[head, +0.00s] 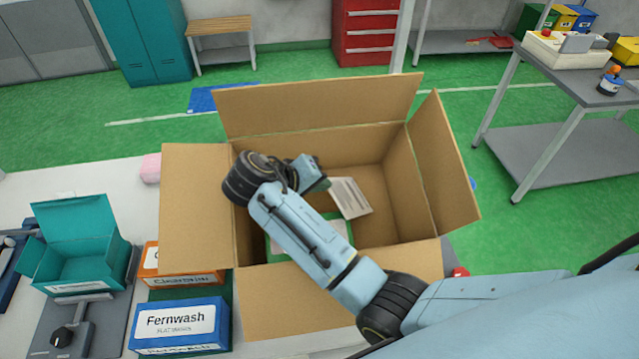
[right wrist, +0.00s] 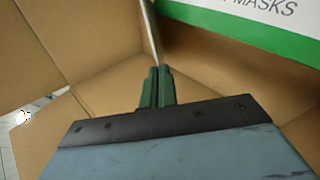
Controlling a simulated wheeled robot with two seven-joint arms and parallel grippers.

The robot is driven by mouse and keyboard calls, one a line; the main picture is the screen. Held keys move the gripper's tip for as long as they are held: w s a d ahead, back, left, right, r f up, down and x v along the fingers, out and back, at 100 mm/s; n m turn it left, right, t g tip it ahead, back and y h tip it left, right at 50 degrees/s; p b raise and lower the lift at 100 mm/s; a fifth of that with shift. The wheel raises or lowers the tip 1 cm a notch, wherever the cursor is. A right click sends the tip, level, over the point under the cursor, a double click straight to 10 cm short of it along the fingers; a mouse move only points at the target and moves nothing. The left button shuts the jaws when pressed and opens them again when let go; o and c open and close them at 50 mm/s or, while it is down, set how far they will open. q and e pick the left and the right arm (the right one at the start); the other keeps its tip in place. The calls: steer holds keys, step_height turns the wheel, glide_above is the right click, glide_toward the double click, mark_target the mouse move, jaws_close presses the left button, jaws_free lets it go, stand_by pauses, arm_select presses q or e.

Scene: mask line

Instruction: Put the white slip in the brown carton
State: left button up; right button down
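The brown carton (head: 318,105) stands open with its flaps spread. My right arm reaches over its front into it. My right gripper (head: 325,183) is inside the carton opening, shut on the white slip (head: 350,197). The slip slants out from the fingertips to the right, over the carton's inside. In the right wrist view the green fingers (right wrist: 157,88) are together, with the slip's thin edge (right wrist: 151,35) rising from them. Whether the slip touches the carton's floor I cannot tell. My left gripper is not in view.
A green and white box marked MASKS (right wrist: 250,22) lies in the carton, partly hidden by my arm in the head view. Left of the carton are a blue Fernwash box (head: 180,325), an orange box (head: 150,262) and an open teal box (head: 85,262).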

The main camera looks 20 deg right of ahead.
steer(key=shift+f, duration=0.2)
steer(key=c, duration=1.7)
jaws_free()
steer(key=p+v, duration=0.8)
steer(key=v, duration=0.4)
steer(key=shift+r, duration=0.25)
steer(key=shift+s, duration=0.1)
